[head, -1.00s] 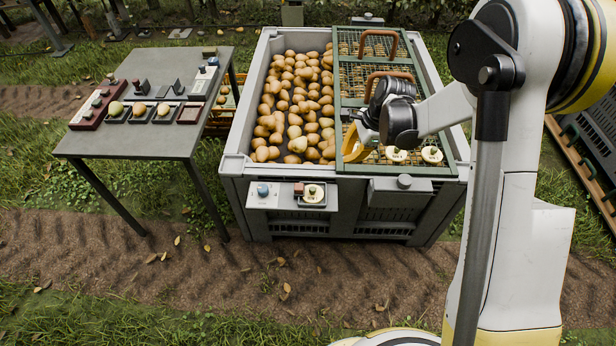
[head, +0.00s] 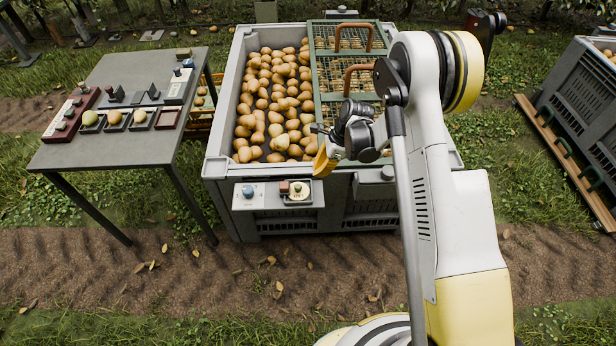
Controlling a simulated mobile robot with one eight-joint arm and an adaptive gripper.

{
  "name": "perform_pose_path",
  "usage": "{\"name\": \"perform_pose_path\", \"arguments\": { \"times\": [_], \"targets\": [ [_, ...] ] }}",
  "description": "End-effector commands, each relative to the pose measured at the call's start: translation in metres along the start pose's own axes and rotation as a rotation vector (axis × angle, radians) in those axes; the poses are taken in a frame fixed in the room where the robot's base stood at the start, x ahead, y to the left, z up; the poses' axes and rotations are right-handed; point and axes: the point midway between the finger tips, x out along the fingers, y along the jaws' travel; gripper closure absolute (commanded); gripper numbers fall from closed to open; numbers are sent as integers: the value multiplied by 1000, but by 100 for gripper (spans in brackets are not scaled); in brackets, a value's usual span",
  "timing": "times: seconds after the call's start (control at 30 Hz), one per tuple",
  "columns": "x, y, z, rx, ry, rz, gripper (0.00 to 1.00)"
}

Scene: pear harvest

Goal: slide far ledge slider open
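A ledge with a small dark-and-light knob, likely the far ledge slider (head: 341,10), sits at the crate's far rim behind the green mesh lid. It is small at the top of the view, so its position along its track cannot be told. The large grey crate (head: 225,105) holds many pears in its open left part. My gripper (head: 322,163), with a yellow finger, hangs over the crate's near side by the lid's left edge, far from the far ledge. Whether its fingers are open or shut cannot be told. My arm hides the crate's right part.
Two brown handles, including one (head: 353,38), rise from the lid (head: 325,60). A table (head: 110,150) stands left, another crate (head: 585,85) right. Grass lies between the crates.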

Motion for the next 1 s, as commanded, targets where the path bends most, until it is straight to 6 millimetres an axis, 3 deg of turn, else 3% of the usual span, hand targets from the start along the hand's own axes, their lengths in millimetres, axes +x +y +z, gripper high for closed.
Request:
{"name": "perform_pose_path", "arguments": {
  "times": [0.43, 0.7, 1.0],
  "targets": [
    [96, 0, -1, -2, 0, 0, 100],
    [103, 0, 32, -2, 0, 0, 100],
    [103, 0, 37, 0, 0, -1, 100]
  ]
}}
